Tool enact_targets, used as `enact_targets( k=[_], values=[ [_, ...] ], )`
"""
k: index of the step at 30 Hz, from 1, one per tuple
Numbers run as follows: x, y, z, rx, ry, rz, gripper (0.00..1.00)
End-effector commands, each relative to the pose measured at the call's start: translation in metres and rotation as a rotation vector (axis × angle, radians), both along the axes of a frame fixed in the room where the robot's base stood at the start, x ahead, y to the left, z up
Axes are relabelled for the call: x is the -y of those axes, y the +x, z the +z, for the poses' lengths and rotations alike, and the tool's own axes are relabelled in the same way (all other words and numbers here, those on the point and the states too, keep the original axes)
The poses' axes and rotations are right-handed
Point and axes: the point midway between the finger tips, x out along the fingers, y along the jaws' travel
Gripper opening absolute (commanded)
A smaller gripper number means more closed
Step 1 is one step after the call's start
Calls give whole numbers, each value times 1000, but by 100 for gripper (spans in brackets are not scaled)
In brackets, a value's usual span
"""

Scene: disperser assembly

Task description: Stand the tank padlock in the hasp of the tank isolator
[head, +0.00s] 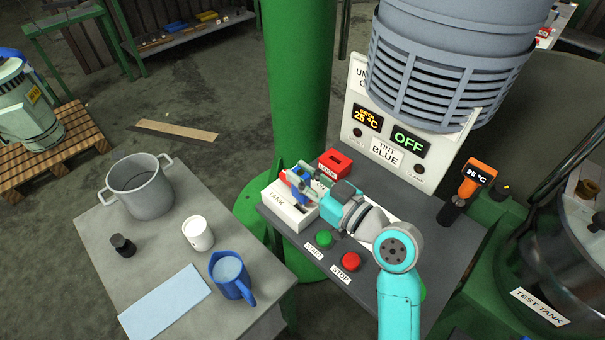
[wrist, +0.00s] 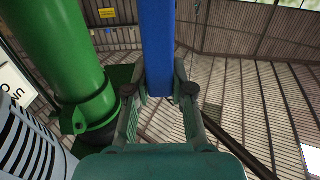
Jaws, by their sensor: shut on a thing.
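A white box labelled TANK (head: 288,211), which looks like the tank isolator, stands at the left end of the dark control bench. My gripper (head: 304,184) is just above this box and shut on a blue thing, which looks like the tank padlock. In the wrist view the blue thing (wrist: 158,45) is a long upright bar between the fingertips (wrist: 172,94). A small red part (head: 284,176) shows beside the fingers. The fingers hide the hasp, and I cannot tell whether the padlock touches it.
A red box (head: 335,163) stands just behind my gripper. Green START (head: 324,239) and red STOP (head: 351,260) buttons are in front of my arm. A grey table (head: 105,250) at left holds a pot (head: 140,187), a white cup (head: 198,234) and a blue jug (head: 231,276).

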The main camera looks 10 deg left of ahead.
Motion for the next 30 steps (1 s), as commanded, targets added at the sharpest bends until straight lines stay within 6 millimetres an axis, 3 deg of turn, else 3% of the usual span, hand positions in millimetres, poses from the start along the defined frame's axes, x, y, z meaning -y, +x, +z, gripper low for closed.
enact_targets(
  k=[30],
  values=[
    [0, 0, -19, 0, 0, 0, 0]
  ],
)
